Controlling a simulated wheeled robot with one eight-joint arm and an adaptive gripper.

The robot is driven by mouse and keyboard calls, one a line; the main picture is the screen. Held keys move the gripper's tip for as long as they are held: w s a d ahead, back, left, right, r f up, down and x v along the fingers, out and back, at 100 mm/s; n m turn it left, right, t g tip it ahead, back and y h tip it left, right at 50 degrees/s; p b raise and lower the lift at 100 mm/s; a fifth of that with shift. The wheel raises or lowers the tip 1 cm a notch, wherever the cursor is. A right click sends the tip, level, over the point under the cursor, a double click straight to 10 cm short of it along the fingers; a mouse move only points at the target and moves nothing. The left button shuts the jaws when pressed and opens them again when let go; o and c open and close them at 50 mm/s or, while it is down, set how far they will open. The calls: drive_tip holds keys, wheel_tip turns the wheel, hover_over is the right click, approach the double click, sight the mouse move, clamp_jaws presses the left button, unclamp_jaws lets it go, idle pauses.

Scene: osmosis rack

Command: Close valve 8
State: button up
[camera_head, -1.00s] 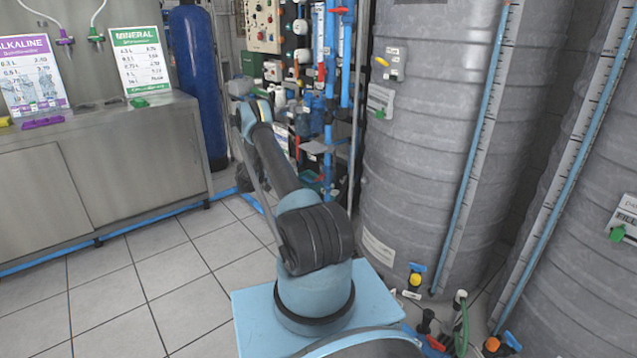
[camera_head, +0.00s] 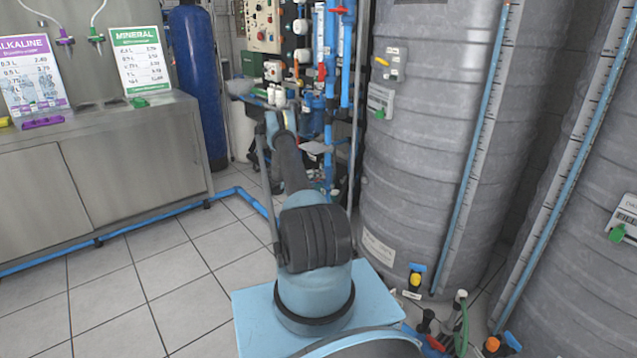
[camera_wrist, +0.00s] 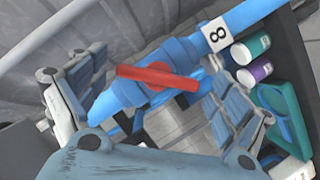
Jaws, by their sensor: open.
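Valve 8 shows in the wrist view as a red lever handle (camera_wrist: 158,79) on a blue valve body and pipe (camera_wrist: 185,52). A white label with the number 8 (camera_wrist: 217,34) is on the pipe to the right of the handle. My gripper (camera_wrist: 150,115) is open, with one finger on the left and one on the right. The handle is beyond and between the fingers; I cannot tell whether either finger touches it. In the head view, my arm hides the gripper and valve 8.
In the wrist view, green and purple capped containers (camera_wrist: 258,68) and a teal object (camera_wrist: 290,120) are close to the right finger. In the head view, blue pipes (camera_head: 330,90) stand beside a large grey tank (camera_head: 430,140). A steel counter (camera_head: 100,150) is at left, with clear tiled floor before it.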

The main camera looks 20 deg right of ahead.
drive_tip(key=shift+d+f, duration=0.15)
drive_tip(key=shift+d, duration=0.5)
drive_tip(key=shift+c, duration=0.6)
drive_tip(key=c, duration=1)
drive_tip(key=shift+o, duration=0.2)
drive_tip(key=shift+m, duration=0.3)
drive_tip(key=m+t+y, duration=0.1)
drive_tip(key=m, duration=0.1)
drive_tip(key=shift+m+t, duration=0.3)
drive_tip(key=m+t+y, duration=0.1)
drive_tip(key=m, duration=0.1)
drive_tip(key=shift+m+t, duration=0.4)
drive_tip(key=shift+w, duration=0.1)
drive_tip(key=o, duration=1.1)
